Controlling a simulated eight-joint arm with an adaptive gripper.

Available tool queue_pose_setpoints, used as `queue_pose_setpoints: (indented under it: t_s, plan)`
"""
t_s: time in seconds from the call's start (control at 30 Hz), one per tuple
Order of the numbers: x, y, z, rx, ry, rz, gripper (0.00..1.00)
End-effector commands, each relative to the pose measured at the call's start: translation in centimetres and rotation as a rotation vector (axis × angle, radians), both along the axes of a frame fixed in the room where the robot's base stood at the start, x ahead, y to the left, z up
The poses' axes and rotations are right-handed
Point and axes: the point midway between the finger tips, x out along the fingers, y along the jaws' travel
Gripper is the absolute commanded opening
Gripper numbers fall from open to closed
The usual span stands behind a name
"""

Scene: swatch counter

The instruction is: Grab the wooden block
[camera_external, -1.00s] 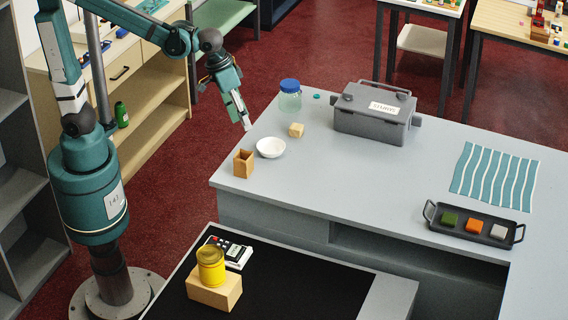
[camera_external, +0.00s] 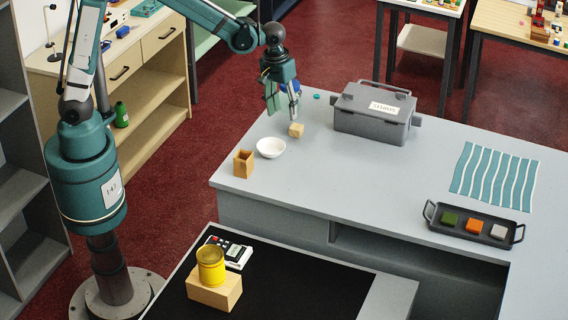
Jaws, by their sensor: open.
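A small light wooden block (camera_external: 296,130) sits on the grey counter, behind and to the right of the white bowl. My gripper (camera_external: 294,117) is open and points down, with its fingertips close above the block. I cannot tell whether a finger touches the block. The fingers and palm partly hide the jar with the blue lid behind them. A larger wooden block (camera_external: 214,291) lies on the dark surface in front, with a yellow can (camera_external: 211,267) on top of it.
A white bowl (camera_external: 270,148) and an open wooden box (camera_external: 243,164) stand left of the small block. A grey case (camera_external: 372,116) stands to its right. A black tray (camera_external: 474,227) with coloured pieces and a striped cloth (camera_external: 495,176) lie farther right. The counter's middle is clear.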

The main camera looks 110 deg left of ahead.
Motion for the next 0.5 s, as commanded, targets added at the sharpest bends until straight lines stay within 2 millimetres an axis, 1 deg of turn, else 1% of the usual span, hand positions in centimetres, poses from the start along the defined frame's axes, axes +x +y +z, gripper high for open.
queue_pose_setpoints:
  t_s: [0.03,0.3,0.5]
  plan:
    - [0.3,1.1,-0.3,-0.006,0.007,0.026,0.45]
    - [0.8,5.9,-3.1,-0.038,0.051,0.166,0.45]
    - [0.8,8.6,-5.0,-0.056,0.077,0.244,0.45]
